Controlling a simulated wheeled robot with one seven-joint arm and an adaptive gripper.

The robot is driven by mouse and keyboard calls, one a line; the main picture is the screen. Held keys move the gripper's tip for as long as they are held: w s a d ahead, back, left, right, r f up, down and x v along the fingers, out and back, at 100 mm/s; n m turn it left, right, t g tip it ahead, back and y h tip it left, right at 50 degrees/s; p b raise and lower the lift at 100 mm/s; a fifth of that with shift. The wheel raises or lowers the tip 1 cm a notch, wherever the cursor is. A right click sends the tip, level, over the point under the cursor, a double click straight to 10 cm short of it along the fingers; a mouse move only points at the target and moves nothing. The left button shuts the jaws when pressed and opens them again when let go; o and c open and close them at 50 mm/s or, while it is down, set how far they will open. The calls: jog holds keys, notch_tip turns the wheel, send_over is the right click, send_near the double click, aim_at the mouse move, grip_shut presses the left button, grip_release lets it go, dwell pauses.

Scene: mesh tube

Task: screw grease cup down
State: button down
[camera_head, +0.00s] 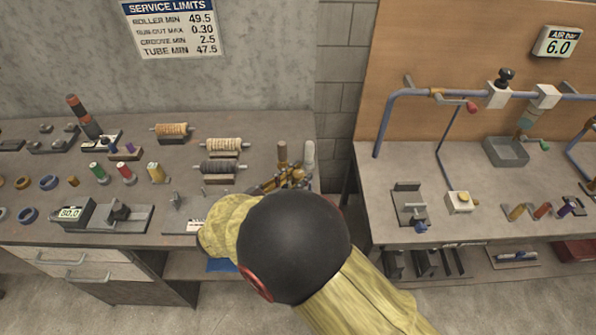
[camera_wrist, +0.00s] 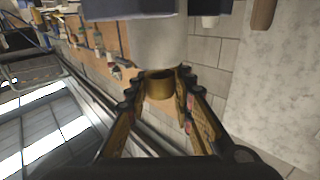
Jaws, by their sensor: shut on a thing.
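My gripper (camera_wrist: 160,88) is shut on the grease cup (camera_wrist: 160,80), a small brass-coloured cup seen between its two yellow-and-black fingers in the wrist view. A pale grey cylindrical body (camera_wrist: 160,45) sits directly beyond the cup. I cannot tell how far the cup is threaded into it. In the head view my gripper (camera_head: 286,180) is at the right end of the left bench, close to a pale upright post (camera_head: 309,155) and a brown upright post (camera_head: 282,153). My arm's black joint and yellow sleeve hide the bench front there, and the cup is not clear in that view.
The left bench (camera_head: 50,155) carries spools on stands, coloured cylinders, rings and a gauge reading 50.0 (camera_head: 70,212).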

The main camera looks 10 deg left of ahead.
jog(key=shift+m+g+h+p, duration=0.45)
jog(key=shift+m+g+h, duration=0.4)
jog(key=shift+h, duration=0.25)
jog(key=shift+m+h, duration=0.25)
jog(key=shift+h, duration=0.05)
jog(key=c, duration=1.5)
grip_release()
jog(key=v, duration=1.2)
jog(key=shift+r, duration=0.15)
jog(key=shift+w, duration=0.15)
jog(key=shift+c, duration=0.3)
